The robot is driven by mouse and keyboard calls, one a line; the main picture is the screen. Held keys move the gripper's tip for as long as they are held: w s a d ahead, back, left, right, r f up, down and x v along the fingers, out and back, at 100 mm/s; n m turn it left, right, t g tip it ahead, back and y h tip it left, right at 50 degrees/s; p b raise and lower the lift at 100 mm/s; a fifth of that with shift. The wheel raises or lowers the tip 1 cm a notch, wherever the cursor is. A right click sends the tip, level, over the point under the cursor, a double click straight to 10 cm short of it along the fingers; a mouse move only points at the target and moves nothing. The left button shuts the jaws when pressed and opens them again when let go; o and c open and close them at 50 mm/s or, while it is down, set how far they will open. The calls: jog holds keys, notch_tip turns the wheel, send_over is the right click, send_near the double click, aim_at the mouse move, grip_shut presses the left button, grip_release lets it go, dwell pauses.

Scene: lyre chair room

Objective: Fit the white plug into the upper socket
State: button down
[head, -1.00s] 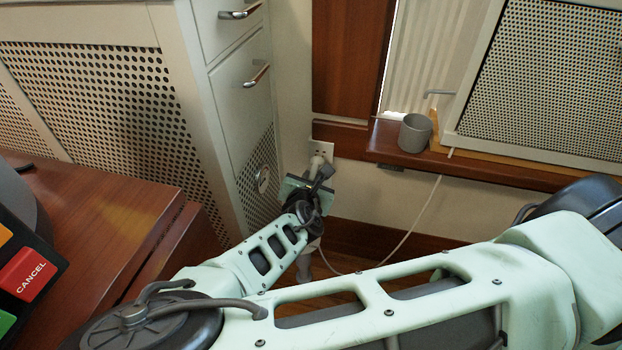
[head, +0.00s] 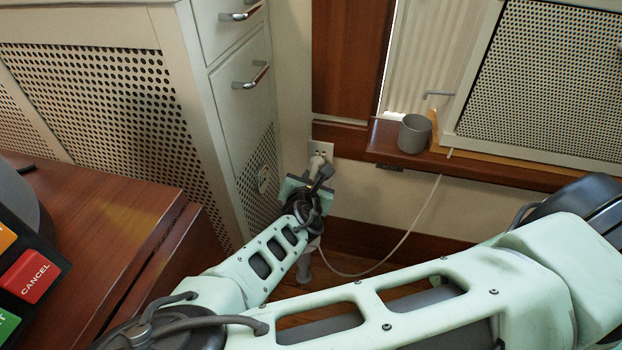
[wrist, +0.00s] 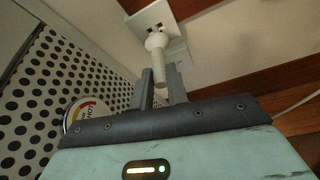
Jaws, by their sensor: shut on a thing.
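The white plug (wrist: 157,47) stands out in front of the pale outlet plate (wrist: 146,21) in the wrist view, its round head overlapping the plate's lower part. Dark socket slots show just above the head. I cannot tell whether the plug touches the plate. My gripper (wrist: 162,78) is shut on the plug's rear part, its two grey fingers on either side. In the head view the outlet plate (head: 321,149) is low on the wall, with the plug (head: 317,162) below its slots and my gripper (head: 312,180) just beneath, partly hiding it.
A white cabinet with perforated panel (head: 258,180) stands close on the left of my gripper. A wooden sill (head: 470,168) with a grey mug (head: 415,133) is to the right. A white cable (head: 410,232) hangs below it. A wooden desk (head: 90,215) is at front left.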

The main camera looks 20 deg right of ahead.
aim_at(315, 167)
jog(key=shift+w+d+p, duration=0.55)
jog(key=shift+w+d, duration=0.25)
jog(key=shift+w, duration=0.35)
dwell(0.5)
jog(key=c, duration=1.3)
grip_release()
